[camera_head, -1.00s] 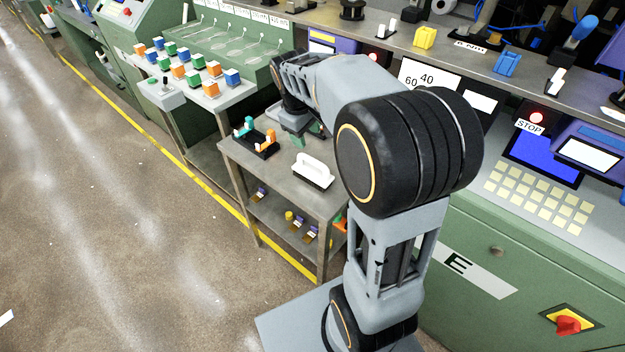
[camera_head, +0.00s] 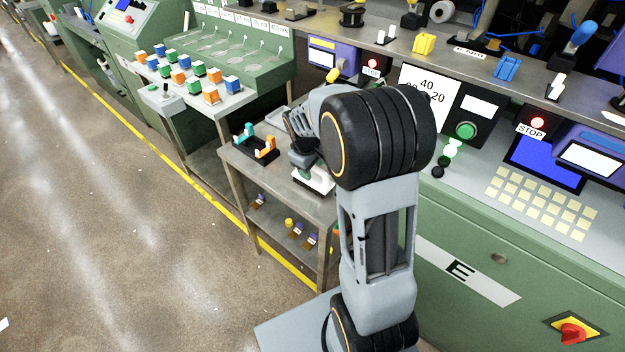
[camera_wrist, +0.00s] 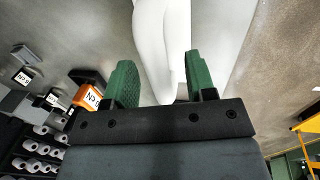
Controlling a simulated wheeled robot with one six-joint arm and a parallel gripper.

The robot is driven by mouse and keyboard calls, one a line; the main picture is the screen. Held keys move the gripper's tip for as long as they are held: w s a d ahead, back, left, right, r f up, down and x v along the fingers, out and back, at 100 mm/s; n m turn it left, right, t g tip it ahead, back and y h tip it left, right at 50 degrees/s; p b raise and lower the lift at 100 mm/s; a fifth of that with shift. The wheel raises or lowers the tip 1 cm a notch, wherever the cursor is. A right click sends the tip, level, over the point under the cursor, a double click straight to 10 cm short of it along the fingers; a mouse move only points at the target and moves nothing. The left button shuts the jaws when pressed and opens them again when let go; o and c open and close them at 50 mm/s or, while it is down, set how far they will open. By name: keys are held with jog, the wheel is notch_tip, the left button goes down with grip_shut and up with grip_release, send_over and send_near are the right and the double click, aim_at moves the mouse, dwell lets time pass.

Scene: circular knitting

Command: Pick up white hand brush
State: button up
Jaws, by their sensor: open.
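The white hand brush (camera_head: 318,182) lies on the top of the small grey metal table (camera_head: 285,185), partly covered by my arm in the head view. My gripper (camera_head: 303,164) is over it, pointing down, its fingertips hard to make out there. In the wrist view my gripper (camera_wrist: 162,84) is open, with its two green fingers apart. The white brush (camera_wrist: 162,45) shows between and beyond the fingers, its handle closer to the left finger. I cannot tell whether either finger touches it.
A black holder (camera_head: 262,154) with teal and orange pieces sits on the tabletop left of the brush. Several small items stand on the lower shelf. Green machine E (camera_head: 470,250) stands at the right.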

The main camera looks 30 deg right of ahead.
jog(key=shift+f, duration=0.25)
jog(key=shift+c, duration=0.2)
grip_shut()
